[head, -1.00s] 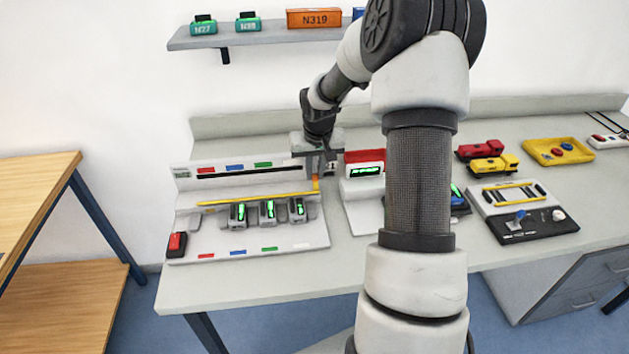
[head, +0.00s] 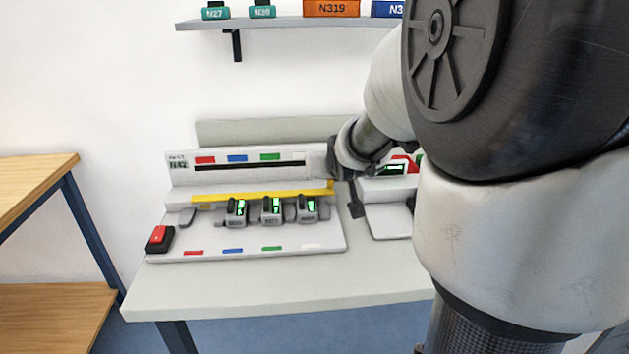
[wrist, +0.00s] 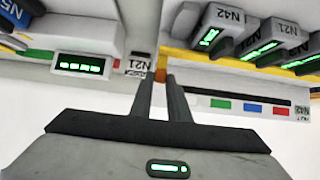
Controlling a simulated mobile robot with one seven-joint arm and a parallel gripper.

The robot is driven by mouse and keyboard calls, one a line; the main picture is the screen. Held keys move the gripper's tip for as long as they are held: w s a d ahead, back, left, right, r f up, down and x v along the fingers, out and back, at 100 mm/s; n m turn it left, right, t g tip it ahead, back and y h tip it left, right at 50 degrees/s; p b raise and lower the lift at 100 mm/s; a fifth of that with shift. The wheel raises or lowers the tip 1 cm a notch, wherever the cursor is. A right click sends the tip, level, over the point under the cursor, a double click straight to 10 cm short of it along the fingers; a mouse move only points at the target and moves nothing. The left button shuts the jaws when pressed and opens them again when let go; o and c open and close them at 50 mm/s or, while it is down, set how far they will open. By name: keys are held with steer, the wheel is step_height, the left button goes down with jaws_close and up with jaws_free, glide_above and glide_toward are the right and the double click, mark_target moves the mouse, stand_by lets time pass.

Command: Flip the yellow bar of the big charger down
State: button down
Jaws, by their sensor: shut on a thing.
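The big charger (head: 330,240) is the white stepped unit at the left of the bench. Its yellow bar (head: 255,195) runs lengthwise just behind the row of grey modules. In the wrist view the yellow bar (wrist: 200,62) is partly hidden behind modules. My gripper (head: 333,172) is at the bar's right end. In the wrist view my gripper (wrist: 159,80) has its narrow fingers shut on the small orange end piece of the bar. In the head view my arm partly hides the fingertips.
Three modules with green displays (head: 271,212) stand in the charger. A red switch (head: 158,236) is at its left. A smaller white charger (head: 388,222) stands close on the right, with its display (wrist: 80,64) lit. A shelf (head: 290,22) hangs above.

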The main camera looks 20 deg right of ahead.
stand_by(0.3)
steer(key=c, duration=1.7)
jaws_free()
